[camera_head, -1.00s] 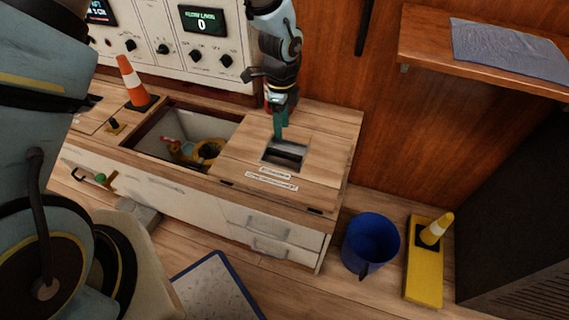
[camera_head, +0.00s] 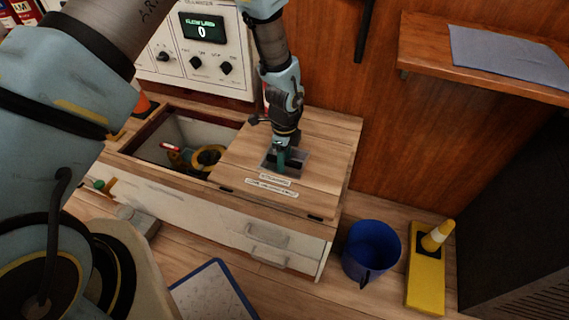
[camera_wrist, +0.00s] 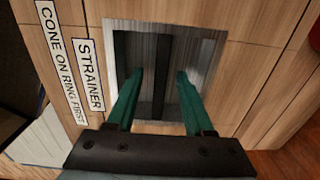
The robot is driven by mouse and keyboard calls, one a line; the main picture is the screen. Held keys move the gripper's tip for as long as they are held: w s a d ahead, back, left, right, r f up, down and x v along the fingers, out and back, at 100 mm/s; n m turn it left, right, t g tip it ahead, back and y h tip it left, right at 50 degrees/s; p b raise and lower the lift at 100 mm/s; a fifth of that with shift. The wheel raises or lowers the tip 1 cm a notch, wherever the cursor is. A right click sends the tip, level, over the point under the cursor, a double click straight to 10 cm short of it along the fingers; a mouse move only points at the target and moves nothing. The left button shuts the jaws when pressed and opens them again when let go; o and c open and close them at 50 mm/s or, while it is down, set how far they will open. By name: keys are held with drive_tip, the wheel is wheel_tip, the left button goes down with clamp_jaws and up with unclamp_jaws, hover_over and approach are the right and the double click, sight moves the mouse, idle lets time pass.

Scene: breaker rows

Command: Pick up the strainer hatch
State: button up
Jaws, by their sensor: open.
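The strainer hatch (camera_head: 318,147) is a wooden panel in the counter top, with a recessed metal handle pocket. Labels reading "STRAINER" and "CONE ON RING FIRST" lie beside the pocket, and the hatch also shows in the wrist view (camera_wrist: 258,75). A dark handle bar (camera_wrist: 162,75) crosses the pocket. My gripper (camera_head: 279,165) is at the pocket. In the wrist view its two green fingers (camera_wrist: 158,82) are apart, reaching into the pocket on either side of the bar. Whether they touch the bar cannot be told.
Left of the hatch is an open compartment (camera_head: 150,152) holding a yellow ring (camera_head: 207,157) and a red-and-white item. An orange cone (camera_head: 146,104) stands behind it, partly hidden by my arm. A blue bucket (camera_head: 371,250) and a yellow board with a cone (camera_head: 425,280) are on the floor.

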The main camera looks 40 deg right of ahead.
clamp_jaws()
idle(0.3)
drive_tip(key=shift+r, duration=0.1)
idle(1.0)
